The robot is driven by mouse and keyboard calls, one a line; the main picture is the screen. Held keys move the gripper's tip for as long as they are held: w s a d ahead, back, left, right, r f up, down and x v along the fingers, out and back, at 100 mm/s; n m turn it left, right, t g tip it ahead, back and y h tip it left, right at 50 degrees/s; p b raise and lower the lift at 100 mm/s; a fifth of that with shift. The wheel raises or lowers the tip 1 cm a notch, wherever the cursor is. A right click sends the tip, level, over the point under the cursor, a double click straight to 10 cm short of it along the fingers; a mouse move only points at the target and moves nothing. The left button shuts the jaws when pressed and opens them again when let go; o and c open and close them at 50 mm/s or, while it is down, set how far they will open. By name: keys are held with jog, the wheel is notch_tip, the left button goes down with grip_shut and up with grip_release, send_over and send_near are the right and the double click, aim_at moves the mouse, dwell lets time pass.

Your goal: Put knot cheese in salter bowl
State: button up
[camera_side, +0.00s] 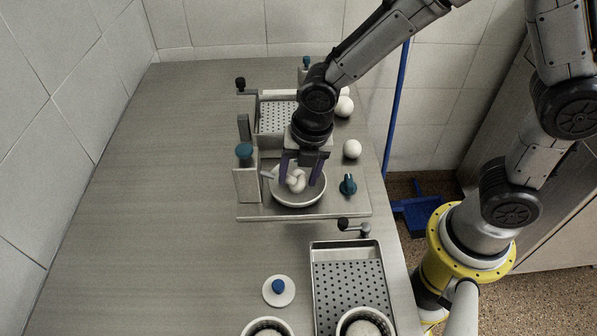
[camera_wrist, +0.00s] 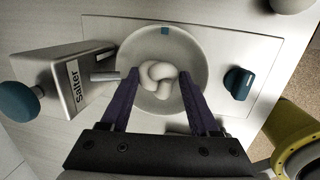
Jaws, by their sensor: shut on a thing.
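The knot cheese (camera_side: 296,181) is a pale, twisted lump. It shows inside the outline of the salter bowl (camera_side: 311,200), a round pale bowl on a metal plate. My gripper (camera_side: 303,180) points down over the bowl, with its purple fingers on either side of the cheese, shut on it. The wrist view shows the cheese (camera_wrist: 159,80) between the fingertips (camera_wrist: 161,78) and the bowl (camera_wrist: 191,53) around it. I cannot tell whether the cheese touches the bowl's bottom.
The Salter box (camera_wrist: 75,88) with a spout and teal knob stands left of the bowl. A teal knob (camera_side: 348,184) is to its right. White balls (camera_side: 352,149) lie behind right. A perforated tray (camera_side: 346,268) and a lid (camera_side: 279,290) are in front. The table's left side is clear.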

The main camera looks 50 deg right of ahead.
jog(key=shift+f, duration=0.3)
jog(key=o, duration=1.4)
jog(key=shift+o, duration=0.2)
jog(key=shift+w+a+r, duration=0.1)
jog(key=shift+w+r, duration=0.05)
jog(key=shift+r, duration=0.85)
jog(key=shift+w+a+r, duration=0.1)
jog(key=shift+r, duration=0.85)
jog(key=shift+s+d+r, duration=0.1)
jog(key=shift+s+r, duration=0.05)
jog(key=shift+r, duration=0.9)
jog(key=shift+s+d+r, duration=0.1)
jog(key=shift+r, duration=0.9)
